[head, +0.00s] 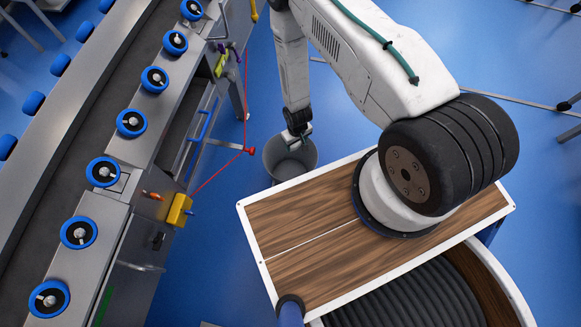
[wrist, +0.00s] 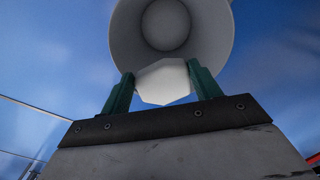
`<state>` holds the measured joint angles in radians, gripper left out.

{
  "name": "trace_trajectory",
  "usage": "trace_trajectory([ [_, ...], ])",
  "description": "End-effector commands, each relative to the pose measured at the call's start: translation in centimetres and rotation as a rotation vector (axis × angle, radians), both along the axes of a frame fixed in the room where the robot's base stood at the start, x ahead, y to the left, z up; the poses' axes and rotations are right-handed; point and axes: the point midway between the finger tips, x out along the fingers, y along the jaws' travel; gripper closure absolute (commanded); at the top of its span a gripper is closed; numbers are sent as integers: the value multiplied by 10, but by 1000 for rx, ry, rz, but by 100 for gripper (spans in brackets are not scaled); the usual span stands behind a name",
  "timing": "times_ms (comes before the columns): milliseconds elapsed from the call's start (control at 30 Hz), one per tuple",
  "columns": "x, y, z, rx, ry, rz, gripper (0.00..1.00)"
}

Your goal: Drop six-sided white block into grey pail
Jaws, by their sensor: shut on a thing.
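The six-sided white block (wrist: 162,82) is held between the green fingers of my gripper (wrist: 162,88) in the wrist view. The grey pail (wrist: 210,35) shows just past the block, its round mouth facing the camera. In the head view the pail (head: 302,152) stands on the blue floor, between the conveyor and my wooden deck. My gripper (head: 299,138) is over the pail's mouth there, toward its far side. The block is too small and hidden to make out clearly in the head view. The pail's inside looks empty in the wrist view.
A metal conveyor (head: 130,130) with blue-rimmed wheels runs along the left. A yellow box (head: 179,209) and a red cord (head: 220,171) are on its near side, the cord passing left of the pail. Blue floor (head: 225,255) is clear in front of the pail.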

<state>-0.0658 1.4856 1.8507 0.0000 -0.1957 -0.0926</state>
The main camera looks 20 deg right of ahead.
Motion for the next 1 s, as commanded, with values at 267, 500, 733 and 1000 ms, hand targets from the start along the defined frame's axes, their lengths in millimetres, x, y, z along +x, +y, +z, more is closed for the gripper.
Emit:
trace_trajectory([
  [267, -1, 0, -32, 0, 1, 0, 59],
  [500, 0, 0, -43, 0, 1, 0, 59],
  [733, 0, 0, -43, 0, 1, 0, 59],
  [1000, 0, 0, -43, 0, 1, 0, 12],
])
